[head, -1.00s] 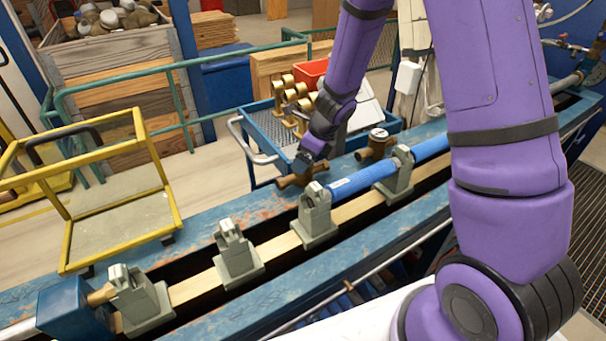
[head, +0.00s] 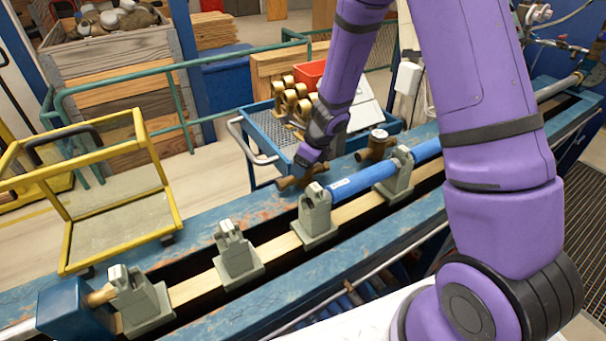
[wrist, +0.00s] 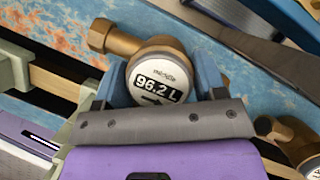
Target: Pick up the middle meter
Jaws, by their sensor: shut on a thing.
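A brass meter (head: 287,184) with a round white face is at the bench's far rail, mostly hidden by my gripper in the head view. In the wrist view this meter (wrist: 160,78) reads 96.2 L, and its brass pipe end sticks out to the upper left. My gripper (wrist: 163,80) is shut on it, one blue finger at each side of the face. In the head view my gripper (head: 302,172) points down at the rail. A second brass meter (head: 377,144) stands to the right; it shows partly at the wrist view's lower right (wrist: 290,138).
Grey-green clamp stands (head: 238,255) line the blue bench (head: 330,270), with a blue pipe (head: 362,181) between two of them. A blue cart (head: 268,130) with several brass parts stands behind. A yellow-framed trolley (head: 120,215) is at the left.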

